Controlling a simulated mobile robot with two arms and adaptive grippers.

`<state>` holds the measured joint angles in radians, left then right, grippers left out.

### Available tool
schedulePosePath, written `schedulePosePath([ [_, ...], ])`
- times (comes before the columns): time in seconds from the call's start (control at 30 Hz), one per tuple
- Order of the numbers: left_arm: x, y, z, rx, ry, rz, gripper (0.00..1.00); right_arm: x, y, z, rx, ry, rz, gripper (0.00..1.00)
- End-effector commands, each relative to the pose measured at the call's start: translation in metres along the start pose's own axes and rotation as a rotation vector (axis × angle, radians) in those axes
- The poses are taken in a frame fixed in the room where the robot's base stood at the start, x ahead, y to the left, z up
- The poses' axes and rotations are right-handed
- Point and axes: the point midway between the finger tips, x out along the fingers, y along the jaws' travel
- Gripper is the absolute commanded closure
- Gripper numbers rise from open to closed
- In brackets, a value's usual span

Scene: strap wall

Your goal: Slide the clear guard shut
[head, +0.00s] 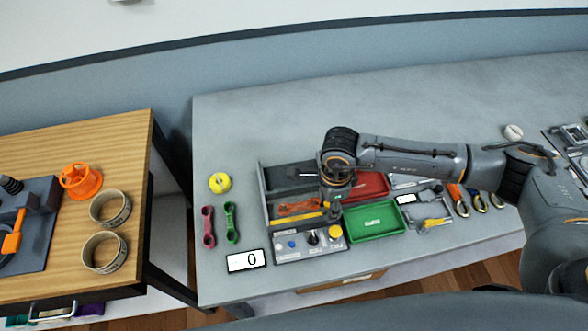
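A grey strap machine (263,197) stands on the grey table. An orange piece (298,207) and a yellow bar (296,222) show inside its frame. Its front panel (290,246) carries a blue button, a black knob and a yellow button. I cannot clearly make out the clear guard or its position. My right gripper (327,207) points down over the machine's right side, above the panel. It is small and dark here, so I cannot tell whether its fingers are open or touching anything. My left gripper is out of view.
A green tray (374,222) and a red tray (368,187) stand right of the machine, with several tools beyond. Pink (208,226) and green (231,223) straps, yellow tape (219,183) and a display reading 0 (246,260) lie left. The table's back is clear.

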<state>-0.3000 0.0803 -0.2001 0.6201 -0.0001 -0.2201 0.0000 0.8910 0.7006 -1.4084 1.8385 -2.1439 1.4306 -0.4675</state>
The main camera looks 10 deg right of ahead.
Motion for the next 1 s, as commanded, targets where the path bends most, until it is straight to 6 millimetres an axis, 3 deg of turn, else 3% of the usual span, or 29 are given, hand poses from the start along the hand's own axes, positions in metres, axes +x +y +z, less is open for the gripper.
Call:
schedulePosePath([
  [0.27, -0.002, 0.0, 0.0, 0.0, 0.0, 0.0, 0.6, 0.001, 0.006, -0.001, -0.003, 0.005, 0.016, 0.62],
  [0.8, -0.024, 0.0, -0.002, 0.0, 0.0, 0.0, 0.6, -0.05, 0.001, -0.001, -0.002, 0.003, 0.003, 0.62],
  [1.0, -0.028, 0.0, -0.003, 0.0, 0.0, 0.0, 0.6, -0.06, 0.002, 0.0, -0.002, 0.002, 0.004, 0.62],
])
